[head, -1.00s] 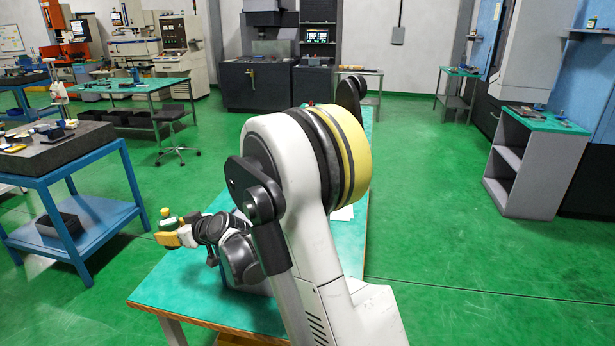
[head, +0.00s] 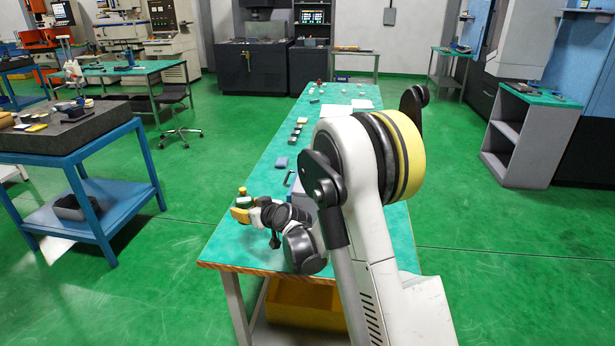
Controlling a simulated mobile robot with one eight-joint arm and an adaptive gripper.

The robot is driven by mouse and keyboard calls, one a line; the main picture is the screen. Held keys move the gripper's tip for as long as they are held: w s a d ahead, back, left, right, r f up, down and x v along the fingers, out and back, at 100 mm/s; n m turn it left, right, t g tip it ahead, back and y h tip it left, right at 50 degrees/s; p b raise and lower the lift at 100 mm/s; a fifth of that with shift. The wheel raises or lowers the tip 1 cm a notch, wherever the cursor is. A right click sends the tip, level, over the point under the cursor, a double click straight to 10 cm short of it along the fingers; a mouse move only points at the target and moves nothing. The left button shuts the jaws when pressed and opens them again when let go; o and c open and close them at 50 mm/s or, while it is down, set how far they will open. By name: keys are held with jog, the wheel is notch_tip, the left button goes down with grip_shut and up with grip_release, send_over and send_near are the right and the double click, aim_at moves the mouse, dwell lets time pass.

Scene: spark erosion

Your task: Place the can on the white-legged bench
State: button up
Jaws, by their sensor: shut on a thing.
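My gripper (head: 243,213) has yellow fingers and is shut on a small can (head: 243,193), which looks green with yellow and stands up above the fingers. They are at the left edge of the long teal-topped bench (head: 235,246), in front of me. This bench has a pale, whitish-grey leg at its near left corner. The can appears held above or just beside the bench edge; the exact height cannot be told. My arm hides much of the bench's near right part.
Small parts and a blue piece (head: 281,162) lie along the bench, with white sheets farther back. A yellow bin (head: 305,303) is underneath. A blue-framed table (head: 135,125) with a dark slab stands left. Another teal-topped table (head: 118,70) and a stool (head: 178,130) are behind. Green floor is clear between.

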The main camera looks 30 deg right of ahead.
notch_tip(320, 180, down, 6)
jog(key=b, duration=0.3)
jog(key=shift+d+f, duration=0.1)
jog(key=shift+f, duration=0.05)
jog(key=shift+f+b, duration=0.8)
jog(key=shift+f, duration=1)
jog(key=shift+f, duration=0.15)
jog(key=o, duration=1.3)
jog(key=shift+o, duration=0.2)
